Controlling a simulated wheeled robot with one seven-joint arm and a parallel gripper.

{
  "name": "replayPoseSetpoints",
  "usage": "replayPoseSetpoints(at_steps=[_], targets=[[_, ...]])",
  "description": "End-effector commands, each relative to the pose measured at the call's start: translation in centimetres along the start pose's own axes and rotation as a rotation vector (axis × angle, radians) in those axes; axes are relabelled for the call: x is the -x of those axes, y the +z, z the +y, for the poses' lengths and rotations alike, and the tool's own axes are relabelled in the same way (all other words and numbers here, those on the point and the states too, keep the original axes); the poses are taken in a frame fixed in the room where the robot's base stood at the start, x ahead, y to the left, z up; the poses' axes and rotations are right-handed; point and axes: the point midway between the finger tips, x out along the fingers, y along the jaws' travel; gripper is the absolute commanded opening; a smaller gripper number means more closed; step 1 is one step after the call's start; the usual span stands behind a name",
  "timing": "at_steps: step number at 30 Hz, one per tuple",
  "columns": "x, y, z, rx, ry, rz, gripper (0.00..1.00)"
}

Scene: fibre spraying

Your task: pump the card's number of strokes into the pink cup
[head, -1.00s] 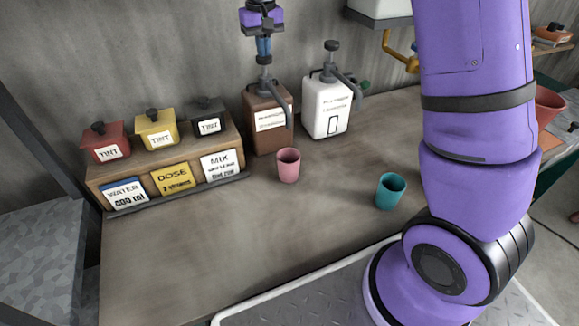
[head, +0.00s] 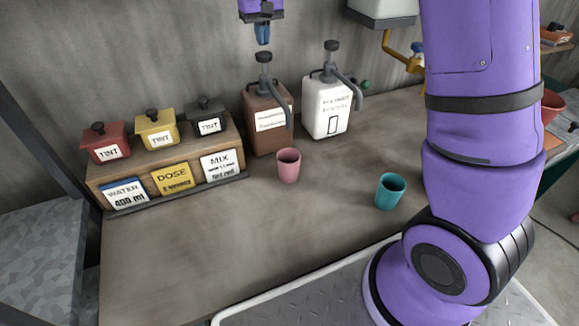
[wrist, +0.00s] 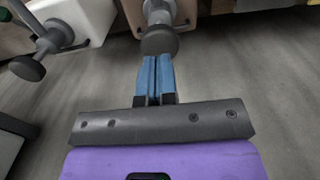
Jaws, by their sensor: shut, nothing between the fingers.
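The pink cup (head: 288,165) stands upright on the bench, below the spout of the brown jug (head: 268,128). The jug's pump head (head: 264,57) is up, with its spout reaching forward toward the cup. My gripper (head: 262,36) is shut and empty, just above that pump head, with a small gap showing. In the wrist view my blue fingertips (wrist: 155,62) are together near the dark round pump head (wrist: 159,41). The yellow DOSE card (head: 173,180) is on the front of the wooden rack; its number is too blurred to read surely.
A white pump jug (head: 327,106) stands right of the brown one. A teal cup (head: 391,191) stands nearer on the bench. The rack (head: 102,172) holds red, yellow and dark TINT boxes at left. The front left bench is clear.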

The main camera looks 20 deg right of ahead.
Motion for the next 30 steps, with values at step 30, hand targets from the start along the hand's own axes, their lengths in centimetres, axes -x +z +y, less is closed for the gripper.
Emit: replayPoseSetpoints(at_steps=[30], targets=[[5.8, 0.0, 0.0, -0.001, 0.000, 0.001, 0.00]])
